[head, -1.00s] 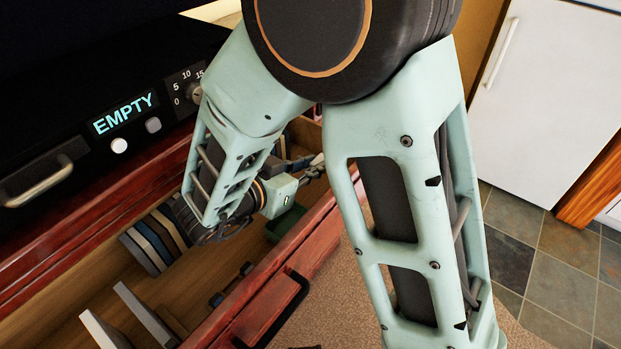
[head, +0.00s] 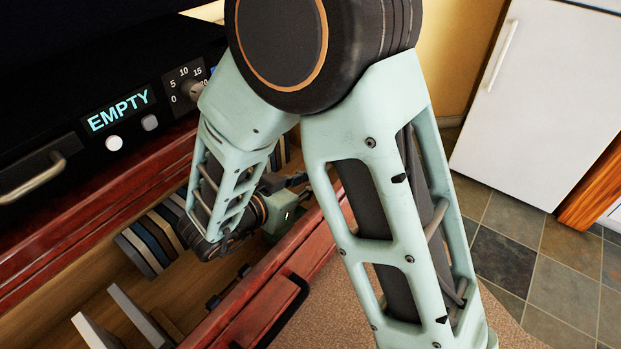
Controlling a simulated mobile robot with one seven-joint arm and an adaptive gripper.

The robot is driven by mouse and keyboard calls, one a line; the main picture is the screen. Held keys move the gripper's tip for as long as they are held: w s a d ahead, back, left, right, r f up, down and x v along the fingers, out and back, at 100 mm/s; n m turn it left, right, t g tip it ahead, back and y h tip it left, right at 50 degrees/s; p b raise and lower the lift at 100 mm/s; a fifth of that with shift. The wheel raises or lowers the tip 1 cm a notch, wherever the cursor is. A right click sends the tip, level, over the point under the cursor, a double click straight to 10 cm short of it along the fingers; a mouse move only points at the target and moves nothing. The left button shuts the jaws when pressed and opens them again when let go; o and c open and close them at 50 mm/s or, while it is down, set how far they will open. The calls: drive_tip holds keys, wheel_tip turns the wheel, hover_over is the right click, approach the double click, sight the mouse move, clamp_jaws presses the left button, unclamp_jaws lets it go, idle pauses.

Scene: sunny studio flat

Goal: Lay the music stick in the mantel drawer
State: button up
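The open drawer is a red-brown wooden one with a light wooden floor; its front panel (head: 250,303) carries a dark handle (head: 290,310). My gripper (head: 300,188) is partly in view at the drawer's far end, low over or inside it. My own arm hides most of its fingers, so whether it is open or shut does not show. I cannot make out a music stick in this view.
Several book-like slabs (head: 140,252) stand in the drawer, with pale dividers (head: 112,318) nearer. A black device reading "EMPTY" (head: 118,110) sits above. A white cabinet (head: 540,95) stands right, past tiled floor.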

drive_tip(key=o, duration=0.3)
drive_tip(key=shift+r, duration=0.15)
drive_tip(key=shift+s+a+r+p, duration=0.15)
drive_tip(key=shift+r+p, duration=0.05)
drive_tip(key=shift+r, duration=0.2)
drive_tip(key=shift+s+a+r+p, duration=0.1)
drive_tip(key=shift+r+p, duration=0.1)
drive_tip(key=shift+r, duration=0.15)
drive_tip(key=p+v, duration=0.2)
drive_tip(key=v, duration=0.8)
drive_tip(key=shift+f, duration=0.1)
drive_tip(key=shift+s+a, duration=0.35)
drive_tip(key=shift+s, duration=0.15)
